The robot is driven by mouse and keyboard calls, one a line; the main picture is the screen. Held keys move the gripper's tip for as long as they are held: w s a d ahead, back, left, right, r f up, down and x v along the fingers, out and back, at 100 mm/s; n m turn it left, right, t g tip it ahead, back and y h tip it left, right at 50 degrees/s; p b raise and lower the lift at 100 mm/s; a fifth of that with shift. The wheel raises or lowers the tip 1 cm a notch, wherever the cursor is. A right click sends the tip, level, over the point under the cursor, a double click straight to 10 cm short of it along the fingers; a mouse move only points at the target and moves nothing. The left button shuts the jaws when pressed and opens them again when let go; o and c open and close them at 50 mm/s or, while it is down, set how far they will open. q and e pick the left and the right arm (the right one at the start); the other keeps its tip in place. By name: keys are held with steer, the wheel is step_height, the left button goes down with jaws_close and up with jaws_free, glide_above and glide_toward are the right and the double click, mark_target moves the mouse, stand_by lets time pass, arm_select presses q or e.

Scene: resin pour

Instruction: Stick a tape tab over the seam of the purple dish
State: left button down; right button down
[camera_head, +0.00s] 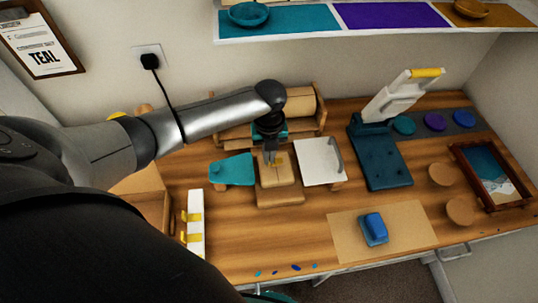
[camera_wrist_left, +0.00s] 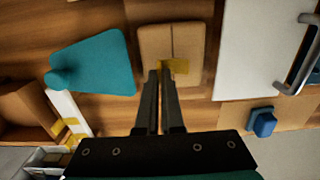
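A tan two-part block (camera_head: 278,190) with a seam down its middle lies on the bench, and it also shows in the wrist view (camera_wrist_left: 155,40). No purple dish can be made out. My left gripper (camera_head: 270,157) is over the block, its fingers nearly together (camera_wrist_left: 160,72). A yellow tape tab (camera_wrist_left: 177,66) is at the fingertips, across the seam; whether it touches the block is unclear. A white strip (camera_head: 196,225) with more yellow tabs stands at the left. My right gripper is out of view.
A teal flat piece (camera_head: 232,170) lies left of the block, a white board with a grey handle (camera_head: 318,162) right of it. A dark blue press-like device (camera_head: 382,160) stands farther right. A blue block (camera_head: 374,228) rests on a tan mat (camera_head: 345,240) in front.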

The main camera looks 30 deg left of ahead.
arm_select(q)
steer(key=shift+f+b, duration=0.35)
steer(key=shift+f, duration=0.25)
steer(key=shift+f, duration=0.3)
stand_by(0.4)
steer(key=shift+f, duration=0.3)
stand_by(0.6)
steer(key=c, duration=1)
jaws_free()
steer(key=shift+r, duration=0.1)
step_height(320, 180, up, 8)
steer(key=p, duration=0.8)
